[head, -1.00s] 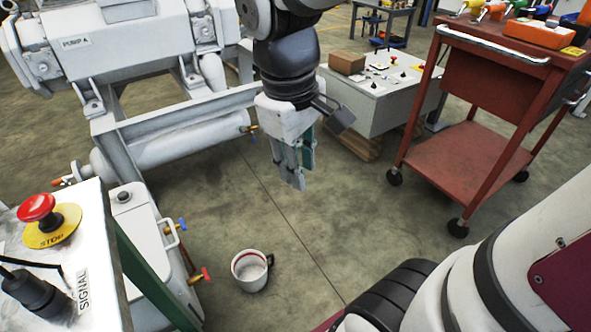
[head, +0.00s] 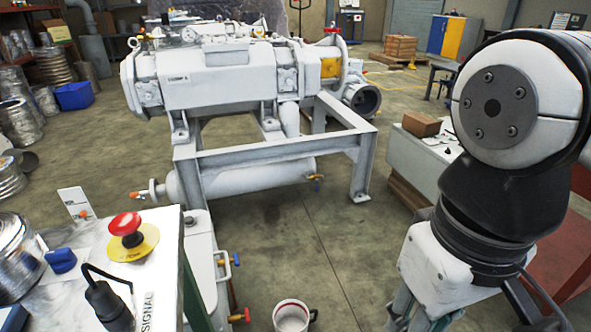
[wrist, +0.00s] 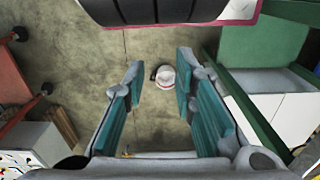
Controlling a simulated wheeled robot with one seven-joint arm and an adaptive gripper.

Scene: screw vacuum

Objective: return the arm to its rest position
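My gripper (wrist: 160,85) points down over the floor in the wrist view, its two teal-padded fingers apart with nothing between them. Beyond the gap, a white mug (wrist: 165,76) stands on the floor, well below the fingertips. In the head view my arm fills the right side, bent with the wrist hanging down. The gripper's fingers there are cut off by the bottom edge. The mug (head: 291,316) also shows at the bottom of the head view, left of my wrist.
A large white vacuum pump (head: 225,85) on a grey frame (head: 270,150) stands ahead. A control box (head: 90,250) with a red stop button (head: 125,224) is at lower left. A red cart (head: 560,265) stands behind my arm at right. The floor between is open.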

